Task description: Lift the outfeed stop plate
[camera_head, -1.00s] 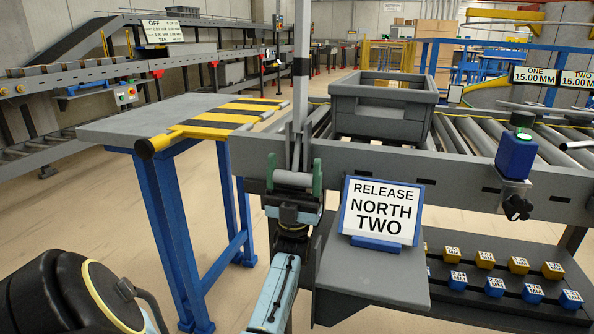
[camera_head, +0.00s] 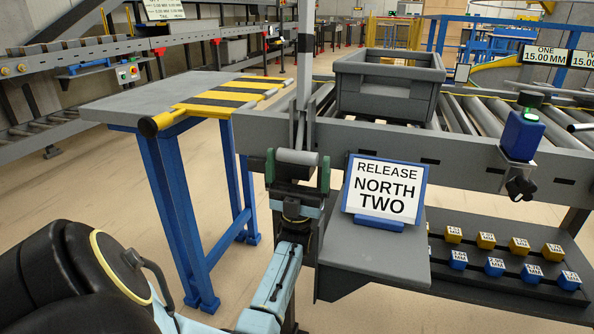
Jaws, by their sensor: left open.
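The outfeed stop plate (camera_head: 324,98) seems to be the narrow grey plate seen nearly edge-on at the conveyor's near left end, beside a tall grey post (camera_head: 304,62). A short grey roller-like grip bar (camera_head: 297,156) sits below it, in front of the conveyor's side beam. My left gripper (camera_head: 298,168) points away from me at this bar. Its green-padded fingers are open, one on each side of the bar near the tips. I cannot tell whether they touch it. My right gripper is out of view.
A grey tote (camera_head: 388,105) stands on the rollers. A sign reading RELEASE NORTH TWO (camera_head: 385,190) stands on a shelf right of my gripper. A blue-legged table (camera_head: 140,103) with a striped edge is at left. A blue device (camera_head: 521,135) is at right.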

